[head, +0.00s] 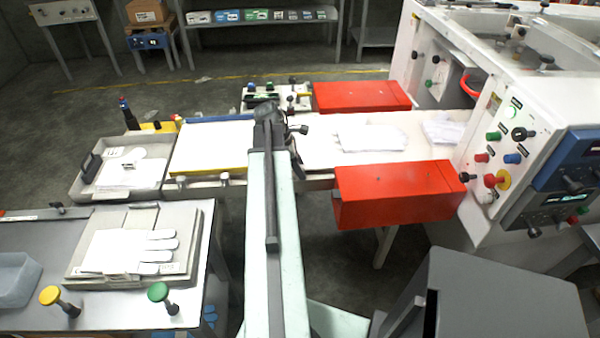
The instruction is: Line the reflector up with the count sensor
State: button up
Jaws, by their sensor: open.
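My gripper (270,113) is the dark end of my pale arm, over the white belt (318,143) of the film line; its fingertips are small and hard to make out, but it is open. Small dark fittings (291,97) stand on a plate at the belt's far edge, behind and just right of my gripper. Another small dark knobbed fitting (301,129) shows beside the gripper's right side. I cannot tell which of these is the reflector or the count sensor. My arm hides part of the belt and its near rail.
Red covers stand on the far side (361,96) and near side (397,193) of the belt. A white machine (474,75) with a knobbed control panel is at right. A grey tray (75,186) and a bench with glove forms (140,250) are at left. White film pieces (370,138) lie on the belt.

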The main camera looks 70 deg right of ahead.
jog(key=shift+r, duration=0.1)
grip_shut()
jog(key=shift+w, duration=0.1)
dwell(1.1)
